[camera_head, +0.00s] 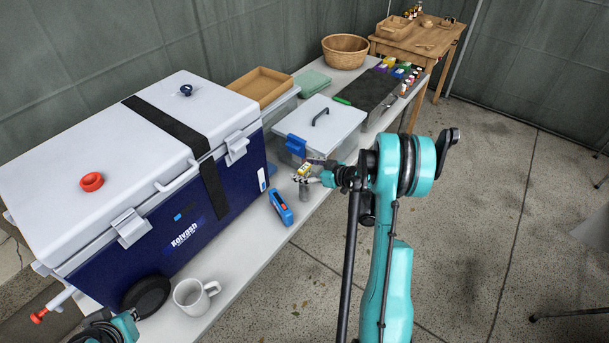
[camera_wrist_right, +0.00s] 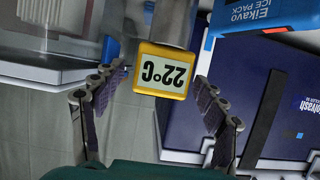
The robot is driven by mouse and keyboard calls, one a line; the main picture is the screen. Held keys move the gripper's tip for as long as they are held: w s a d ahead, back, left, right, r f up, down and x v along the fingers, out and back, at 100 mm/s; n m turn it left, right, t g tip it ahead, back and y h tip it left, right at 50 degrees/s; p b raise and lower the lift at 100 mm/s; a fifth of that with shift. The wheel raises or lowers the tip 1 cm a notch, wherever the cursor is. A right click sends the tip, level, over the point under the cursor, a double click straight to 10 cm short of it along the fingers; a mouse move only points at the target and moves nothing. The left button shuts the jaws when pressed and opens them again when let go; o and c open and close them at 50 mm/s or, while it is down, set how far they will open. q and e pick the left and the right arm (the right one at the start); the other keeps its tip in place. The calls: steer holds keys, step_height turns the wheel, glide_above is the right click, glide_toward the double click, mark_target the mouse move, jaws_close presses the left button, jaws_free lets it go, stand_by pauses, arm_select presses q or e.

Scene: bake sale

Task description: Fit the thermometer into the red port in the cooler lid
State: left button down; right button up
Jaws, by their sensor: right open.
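The thermometer (camera_head: 304,170) is yellow with a display reading 22°C. In the head view it sits above a small grey holder (camera_head: 305,190) on the table. My right gripper (camera_head: 313,173) is at it, open. In the right wrist view the thermometer head (camera_wrist_right: 163,71) lies between the spread fingers of the right gripper (camera_wrist_right: 158,88), with gaps on both sides. Its probe is hidden. The red port (camera_head: 92,181) is a raised ring on the near left part of the white cooler lid (camera_head: 75,140). A teal piece of my left arm shows at bottom left; the left gripper's fingers do not show.
A blue ice pack (camera_head: 281,207) lies between the cooler and my right gripper. A white mug (camera_head: 190,298) stands in front of the cooler. A lidded clear box (camera_head: 335,118) stands behind the gripper. A dark blue port (camera_head: 186,90) is on the lid's far part.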

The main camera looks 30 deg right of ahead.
steer(key=c, duration=1.2)
steer(key=shift+c, duration=0.3)
